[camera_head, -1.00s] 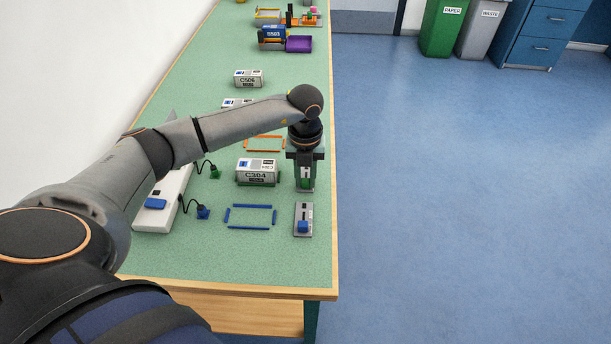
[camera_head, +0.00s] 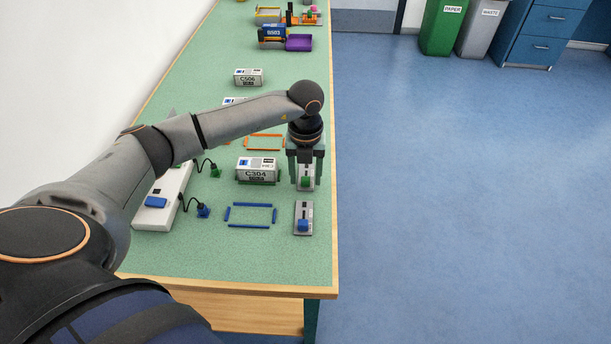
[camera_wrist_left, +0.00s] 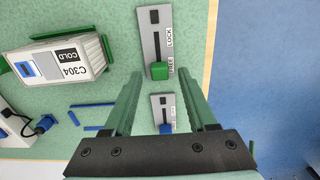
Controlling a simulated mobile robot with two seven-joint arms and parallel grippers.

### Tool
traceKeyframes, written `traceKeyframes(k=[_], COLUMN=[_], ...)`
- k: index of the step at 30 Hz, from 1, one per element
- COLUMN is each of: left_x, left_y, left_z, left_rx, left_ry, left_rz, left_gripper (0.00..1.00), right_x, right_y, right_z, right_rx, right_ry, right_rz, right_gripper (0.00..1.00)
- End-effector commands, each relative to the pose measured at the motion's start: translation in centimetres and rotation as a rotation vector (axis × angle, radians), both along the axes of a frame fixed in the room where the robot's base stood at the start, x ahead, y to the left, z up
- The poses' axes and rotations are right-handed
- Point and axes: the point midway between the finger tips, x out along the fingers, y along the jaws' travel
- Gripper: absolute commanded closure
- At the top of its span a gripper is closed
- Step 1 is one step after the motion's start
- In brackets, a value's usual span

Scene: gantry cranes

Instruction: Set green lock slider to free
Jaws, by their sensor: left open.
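The green lock slider is a grey plate (camera_wrist_left: 151,34) with a dark slot, marked LOCK at one end and FREE at the other. Its green knob (camera_wrist_left: 159,71) is at the FREE end in the left wrist view. In the head view the knob (camera_head: 306,182) is at the near end of its plate. My left gripper (camera_head: 305,185) is open and points down, its green fingers spread on either side of the slider. In the wrist view the knob is just beyond the fingertips, with nothing between them. My right gripper is not in view.
A second slider plate with a blue knob (camera_head: 303,225) lies nearer me. Container C304 (camera_head: 257,170) stands left of the gripper, beside a blue marked outline (camera_head: 250,205). A white strip (camera_head: 160,205) with cables lies further left. The bench's right edge is close.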

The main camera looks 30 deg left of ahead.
Motion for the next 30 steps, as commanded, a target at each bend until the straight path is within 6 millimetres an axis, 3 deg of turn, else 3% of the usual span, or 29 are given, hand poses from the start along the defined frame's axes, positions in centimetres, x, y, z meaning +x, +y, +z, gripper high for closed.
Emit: traceKeyframes(k=[15,21,30], left_x=[0.1,0.0,0.0], left_y=[0.0,0.0,0.0], left_z=[10.1,11.7,11.8], left_rx=[-0.001,-0.001,-0.001], left_ry=[-0.003,0.000,0.001], left_rz=[0.000,0.000,-0.001], left_gripper=[0.43,0.43,0.43], right_x=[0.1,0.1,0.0], right_y=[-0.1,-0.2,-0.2], right_z=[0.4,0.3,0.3], right_rx=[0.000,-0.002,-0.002], right_ry=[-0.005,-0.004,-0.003], right_rz=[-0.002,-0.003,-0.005], right_gripper=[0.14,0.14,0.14])
